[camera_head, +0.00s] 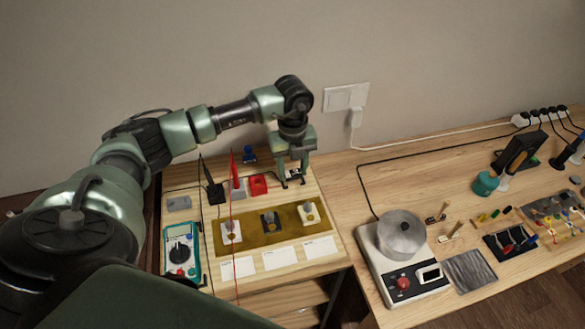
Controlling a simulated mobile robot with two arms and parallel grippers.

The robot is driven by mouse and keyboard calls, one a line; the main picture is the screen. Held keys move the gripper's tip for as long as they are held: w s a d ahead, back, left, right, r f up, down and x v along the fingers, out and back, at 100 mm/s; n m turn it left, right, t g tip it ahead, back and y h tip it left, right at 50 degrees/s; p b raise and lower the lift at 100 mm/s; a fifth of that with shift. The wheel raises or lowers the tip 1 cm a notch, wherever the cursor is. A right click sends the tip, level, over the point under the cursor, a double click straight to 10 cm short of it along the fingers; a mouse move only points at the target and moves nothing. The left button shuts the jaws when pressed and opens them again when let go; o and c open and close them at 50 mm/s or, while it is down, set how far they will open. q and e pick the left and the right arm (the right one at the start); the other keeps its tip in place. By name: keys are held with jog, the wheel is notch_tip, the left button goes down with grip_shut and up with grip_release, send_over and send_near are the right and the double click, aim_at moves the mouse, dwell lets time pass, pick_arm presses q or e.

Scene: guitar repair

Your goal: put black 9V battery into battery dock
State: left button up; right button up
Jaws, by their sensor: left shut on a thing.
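My left gripper (293,176) points down over the back right part of the small left-hand bench. It is shut on a small black thing with a pale patch (294,174), which looks like the black 9V battery, though it is too small to be sure. It is at or just above the bench top; I cannot tell whether it touches. I cannot clearly pick out the battery dock. My right gripper is not in view.
A brown mat (250,232) with several small parts lies in front of the gripper, white cards before it. A multimeter (181,252) stands at left, near a thin red upright rod (233,170). A hotplate (405,288) with a metal pot (401,235) stands right.

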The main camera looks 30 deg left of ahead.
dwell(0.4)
pick_arm(q)
jog(key=shift+f, duration=0.15)
jog(key=shift+f+b, duration=0.55)
jog(key=shift+f, duration=0.05)
jog(key=shift+r, duration=0.35)
dwell(0.7)
jog(key=shift+f, duration=0.4)
jog(key=shift+r, duration=0.4)
dwell(0.7)
jog(key=shift+f, duration=0.35)
